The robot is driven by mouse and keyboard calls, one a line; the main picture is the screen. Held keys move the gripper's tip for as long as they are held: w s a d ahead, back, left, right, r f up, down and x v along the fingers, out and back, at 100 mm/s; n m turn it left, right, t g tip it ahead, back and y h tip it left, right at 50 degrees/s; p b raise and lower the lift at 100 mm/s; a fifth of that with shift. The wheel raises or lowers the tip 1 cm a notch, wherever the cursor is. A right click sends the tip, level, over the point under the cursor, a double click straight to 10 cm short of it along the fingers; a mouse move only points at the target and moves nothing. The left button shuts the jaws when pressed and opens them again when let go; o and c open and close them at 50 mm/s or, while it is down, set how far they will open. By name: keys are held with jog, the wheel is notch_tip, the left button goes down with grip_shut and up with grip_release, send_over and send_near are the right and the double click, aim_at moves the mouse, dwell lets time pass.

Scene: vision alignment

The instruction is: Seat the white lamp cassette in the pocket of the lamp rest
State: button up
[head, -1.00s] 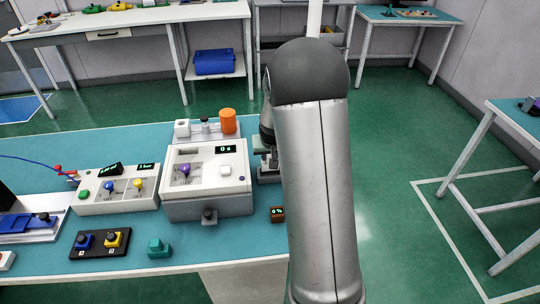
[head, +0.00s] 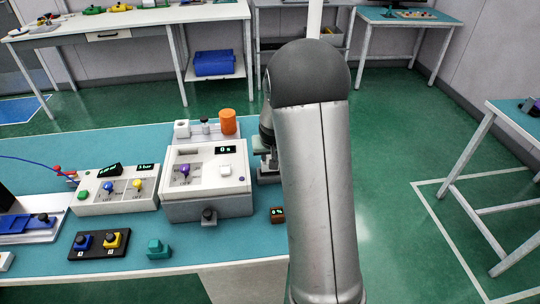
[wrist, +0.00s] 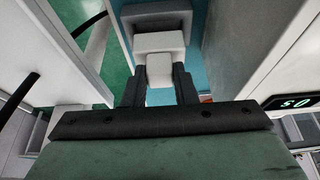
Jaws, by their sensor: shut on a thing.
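My gripper (wrist: 160,88) shows in the wrist view, its two dark fingers shut on the white lamp cassette (wrist: 160,68). The cassette is a pale block with a wider part beyond the fingertips. A grey piece (wrist: 153,18) at the top of the wrist view, just beyond the cassette, looks like part of the lamp rest. I cannot tell whether the cassette touches it or sits in its pocket. In the head view a grey stand (head: 266,172) shows beside the arm, right of the white machine. My arm hides the gripper and cassette there.
The white machine (head: 208,190) with a "0 s" display stands close to the left of my arm. Its pale wall (wrist: 250,45) rises on the right in the wrist view. An orange cylinder (head: 228,122) and a white block (head: 182,129) stand behind it.

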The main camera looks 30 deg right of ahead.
jog(key=shift+f, duration=0.2)
jog(key=shift+f+b, duration=0.7)
jog(key=shift+b, duration=0.15)
jog(key=shift+f, duration=0.25)
jog(key=shift+f+b, duration=0.4)
jog(key=shift+b, duration=0.25)
jog(key=shift+f+b, duration=0.25)
jog(key=shift+b, duration=0.15)
dwell(0.6)
jog(key=o, duration=1.5)
jog(key=shift+r, duration=0.1)
jog(key=shift+r+p, duration=1.9)
jog(key=shift+r, duration=1.5)
